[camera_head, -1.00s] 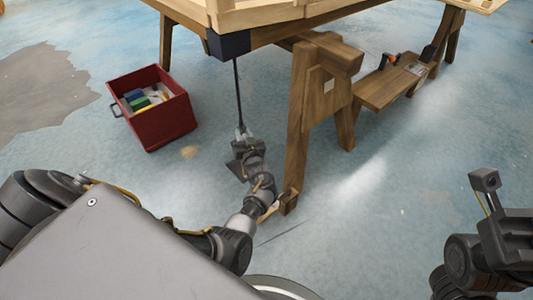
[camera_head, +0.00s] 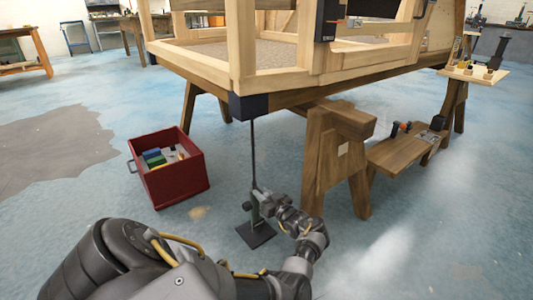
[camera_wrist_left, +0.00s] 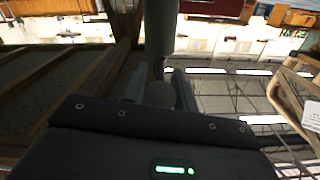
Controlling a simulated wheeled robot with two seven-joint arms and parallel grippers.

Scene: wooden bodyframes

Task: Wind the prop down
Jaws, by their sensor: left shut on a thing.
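The prop (camera_head: 253,150) is a thin dark upright rod under the black corner block (camera_head: 248,106) of the wooden frame (camera_head: 285,75). Its flat dark foot plate (camera_head: 255,235) is at the floor. My left gripper (camera_head: 262,203) is shut on the lower part of the prop, just above the foot plate, reaching in from the right side. In the left wrist view the fingers (camera_wrist_left: 160,93) close around a rounded grey part, with a thick grey-green cylinder (camera_wrist_left: 161,27) beyond. The exact grip is partly hidden. My right gripper is out of view.
A wooden trestle (camera_head: 330,160) stands just right of the prop. A red box (camera_head: 178,182) with several items sits on the floor to the left. A low wooden bench (camera_head: 400,152) with tools is at the right. The floor between box and prop is clear.

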